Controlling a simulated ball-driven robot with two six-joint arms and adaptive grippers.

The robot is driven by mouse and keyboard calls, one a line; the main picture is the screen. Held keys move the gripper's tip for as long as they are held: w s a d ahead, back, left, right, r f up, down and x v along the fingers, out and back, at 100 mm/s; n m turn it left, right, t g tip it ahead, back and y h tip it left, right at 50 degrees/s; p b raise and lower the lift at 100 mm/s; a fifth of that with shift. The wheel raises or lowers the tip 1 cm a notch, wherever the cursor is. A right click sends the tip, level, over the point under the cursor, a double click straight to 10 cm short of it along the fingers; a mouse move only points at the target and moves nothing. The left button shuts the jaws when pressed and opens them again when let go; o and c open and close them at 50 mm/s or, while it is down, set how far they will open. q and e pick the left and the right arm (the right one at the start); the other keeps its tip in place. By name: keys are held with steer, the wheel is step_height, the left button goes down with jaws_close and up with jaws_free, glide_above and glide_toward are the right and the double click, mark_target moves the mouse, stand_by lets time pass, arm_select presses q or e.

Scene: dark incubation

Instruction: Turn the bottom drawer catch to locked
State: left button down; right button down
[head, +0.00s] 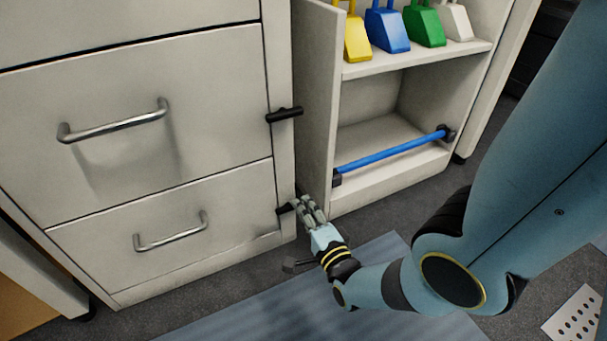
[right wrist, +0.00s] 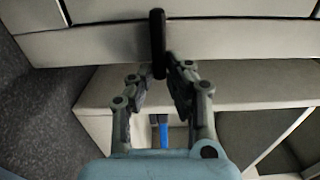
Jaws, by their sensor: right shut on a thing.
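The bottom drawer (head: 163,245) is the lowest in a pale cabinet and looks closed. Its black catch (head: 285,209) sits at the drawer's right edge, with the left end showing and the rest hidden by my fingers. In the right wrist view the catch (right wrist: 158,40) is a dark bar running up from between the fingertips. My right gripper (head: 308,208) is shut on the catch; its two fingers (right wrist: 157,82) lie on either side of the bar in the right wrist view. My left gripper is not in view.
A higher drawer (head: 130,120) has its own black catch (head: 284,115), lying roughly level. To the right is an open shelf unit (head: 410,65) with coloured scoops and a blue bar (head: 390,152). A blue-grey mat (head: 260,315) lies on the floor.

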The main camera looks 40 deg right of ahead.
stand_by(0.4)
steer(key=c, duration=1.3)
jaws_free()
steer(key=shift+r, duration=0.1)
steer(key=shift+r, duration=4.8)
